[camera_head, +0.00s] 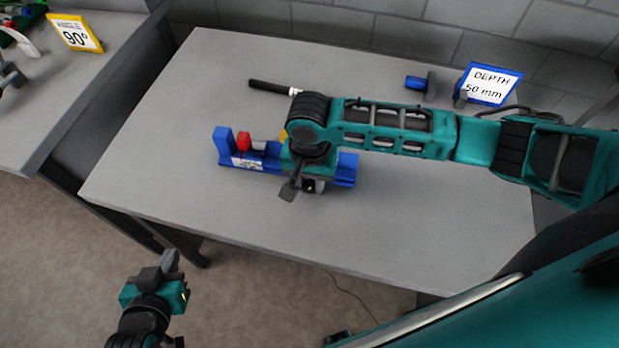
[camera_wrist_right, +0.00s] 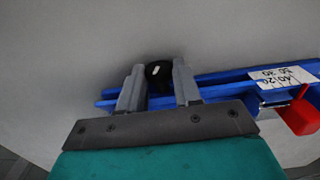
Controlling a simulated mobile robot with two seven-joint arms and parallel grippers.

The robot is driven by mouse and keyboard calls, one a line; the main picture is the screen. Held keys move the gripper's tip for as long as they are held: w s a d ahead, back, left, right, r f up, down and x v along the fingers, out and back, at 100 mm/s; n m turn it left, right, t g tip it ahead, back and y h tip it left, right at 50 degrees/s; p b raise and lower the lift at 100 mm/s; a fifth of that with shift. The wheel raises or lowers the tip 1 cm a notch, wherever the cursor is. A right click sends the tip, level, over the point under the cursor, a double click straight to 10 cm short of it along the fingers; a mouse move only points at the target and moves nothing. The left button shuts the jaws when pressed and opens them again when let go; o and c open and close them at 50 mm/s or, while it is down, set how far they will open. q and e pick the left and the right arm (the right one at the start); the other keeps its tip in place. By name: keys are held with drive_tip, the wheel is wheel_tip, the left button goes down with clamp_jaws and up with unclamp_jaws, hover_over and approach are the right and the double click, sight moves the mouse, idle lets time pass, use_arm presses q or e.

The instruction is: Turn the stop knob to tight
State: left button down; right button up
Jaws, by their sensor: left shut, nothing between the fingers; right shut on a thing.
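The blue crimper fixture (camera_head: 346,170) lies on the grey table, partly hidden by my right arm. It also shows in the right wrist view (camera_wrist_right: 222,80). A red block (camera_head: 244,141) sits near its left end; it shows at the right of the wrist view (camera_wrist_right: 298,112). A black round knob (camera_wrist_right: 158,71) with a short white mark is at the fixture's edge. My right gripper (camera_wrist_right: 158,86) is shut on this knob, one finger on each side. In the head view my right gripper (camera_head: 304,188) covers the fixture's middle. My left gripper (camera_head: 170,262) is shut and empty, off the table's front edge.
A white scale label (camera_wrist_right: 285,77) is on the fixture. A black rod with a white end (camera_head: 273,87) lies behind it. A blue and dark part (camera_head: 418,82) and a "DEPTH 50 mm" sign (camera_head: 488,84) stand at the back right. The table's front left is clear.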

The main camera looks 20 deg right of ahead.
drive_tip(key=shift+c, duration=0.5)
drive_tip(key=shift+s+y, duration=0.1)
drive_tip(key=shift+y, duration=0.2)
drive_tip(key=shift+d+t+y, duration=0.2)
drive_tip(key=shift+t+y, duration=0.5)
drive_tip(key=shift+y, duration=0.2)
drive_tip(key=o, duration=1)
drive_tip(key=shift+o, duration=0.2)
drive_tip(key=v, duration=1.3)
